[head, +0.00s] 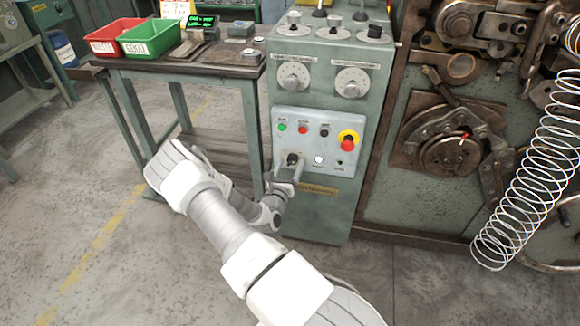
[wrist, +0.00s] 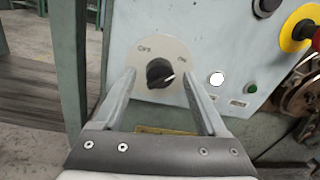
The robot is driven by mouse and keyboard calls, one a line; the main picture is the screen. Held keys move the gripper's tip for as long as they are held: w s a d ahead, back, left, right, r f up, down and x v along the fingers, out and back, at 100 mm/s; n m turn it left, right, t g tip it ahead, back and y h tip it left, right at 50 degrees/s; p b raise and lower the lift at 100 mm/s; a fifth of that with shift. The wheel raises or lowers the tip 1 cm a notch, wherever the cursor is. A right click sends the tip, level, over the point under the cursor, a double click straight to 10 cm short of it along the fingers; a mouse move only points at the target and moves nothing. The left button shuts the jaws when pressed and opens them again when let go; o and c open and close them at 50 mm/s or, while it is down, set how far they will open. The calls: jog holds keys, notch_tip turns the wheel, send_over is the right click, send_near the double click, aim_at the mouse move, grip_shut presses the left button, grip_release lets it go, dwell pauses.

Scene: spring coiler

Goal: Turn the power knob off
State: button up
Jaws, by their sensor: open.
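The power knob (wrist: 159,73) is a black rotary knob on a pale round plate marked OFF at upper left and ON at upper right. Its white pointer mark points toward the right, on the ON side. In the head view the knob (head: 292,159) is at the lower left of the light control panel (head: 328,139). My gripper (wrist: 163,80) is open, with one finger to the left and one to the right of the knob. The fingers look apart from the knob; how far their tips are from the panel is hard to tell.
A white lamp (wrist: 217,79) and a small green button (wrist: 252,88) are right of the knob. A red emergency stop (head: 347,145) on yellow sits at upper right. A bench with a red bin (head: 112,38) and green bin (head: 150,38) stands left. A wire coil (head: 530,175) hangs right.

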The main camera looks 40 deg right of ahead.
grip_shut()
dwell(0.3)
jog(key=n+p, duration=0.1)
jog(key=n, duration=0.2)
jog(key=shift+a+n+p, duration=0.1)
jog(key=shift+n+p, duration=0.3)
jog(key=n+p, duration=0.1)
jog(key=n, duration=0.4)
jog(key=shift+n+t+p, duration=0.3)
jog(key=n, duration=0.4)
jog(key=shift+f+n+p, duration=0.15)
jog(key=shift+n+p, duration=0.25)
jog(key=shift+s+n+t, duration=0.1)
jog(key=shift+n+t, duration=0.2)
jog(key=shift+n, duration=1.9)
